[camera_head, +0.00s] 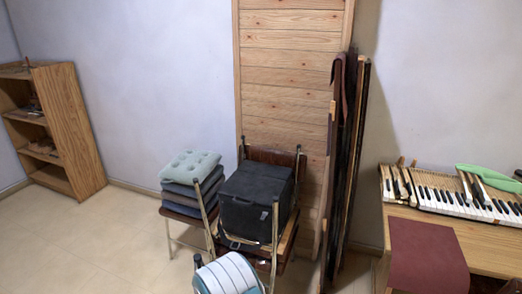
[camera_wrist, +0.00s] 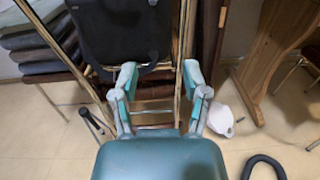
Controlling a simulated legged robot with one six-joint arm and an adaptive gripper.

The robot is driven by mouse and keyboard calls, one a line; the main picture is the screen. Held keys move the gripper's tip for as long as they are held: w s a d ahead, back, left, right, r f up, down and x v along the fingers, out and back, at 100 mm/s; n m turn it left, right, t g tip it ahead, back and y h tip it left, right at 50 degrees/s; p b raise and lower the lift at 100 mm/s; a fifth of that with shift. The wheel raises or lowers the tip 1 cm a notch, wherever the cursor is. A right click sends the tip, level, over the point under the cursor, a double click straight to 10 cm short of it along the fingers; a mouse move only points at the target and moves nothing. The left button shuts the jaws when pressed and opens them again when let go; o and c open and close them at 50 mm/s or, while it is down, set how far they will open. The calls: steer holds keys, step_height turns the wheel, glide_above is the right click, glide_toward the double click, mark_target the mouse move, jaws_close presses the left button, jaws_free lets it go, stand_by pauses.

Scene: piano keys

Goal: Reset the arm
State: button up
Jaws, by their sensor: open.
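My gripper (camera_wrist: 160,84) shows in the wrist view with its two teal and grey fingers spread apart and nothing between them. It faces chairs and a black box (camera_wrist: 120,30); the fingers overlap the chair's metal frame in the picture, and I cannot tell whether they touch it. In the head view I cannot make out my gripper with certainty. A piano keyboard (camera_head: 452,199) lies on a wooden desk (camera_head: 484,250) at the right, with several loose keys (camera_head: 403,184) at its left end. No keyboard shows in the wrist view.
Stacked cushions (camera_head: 191,169) and a dark box (camera_head: 256,202) sit on chairs at centre. A wooden panel (camera_head: 287,85) and dark boards (camera_head: 347,165) lean on the wall. A bookshelf (camera_head: 78,128) stands at left; floor (camera_head: 85,235) before it is clear. A white object (camera_wrist: 220,120) lies right of the fingers.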

steer(key=s+d+r+m+g+h, duration=0.2)
steer(key=s+d+r+m+g, duration=0.2)
steer(key=d+r+m+g, duration=0.5)
steer(key=s+d+r+m+g+h, duration=0.3)
steer(key=d+r+m, duration=0.4)
steer(key=d+r, duration=0.6)
steer(key=s+d+r+m+g+y, duration=0.1)
steer(key=s+d+r+m+y, duration=0.2)
steer(key=s, duration=0.4)
steer(key=s+d+r+m+g+y, duration=0.1)
steer(key=s+d+r+m+y, duration=0.1)
steer(key=s+r+m, duration=0.4)
steer(key=s+a+r+m+t+y, duration=0.1)
steer(key=s+a+m+t+y, duration=0.2)
steer(key=s, duration=1.1)
steer(key=m+y, duration=0.3)
steer(key=shift+a+r+y, duration=0.2)
steer(key=shift+r+y, duration=0.2)
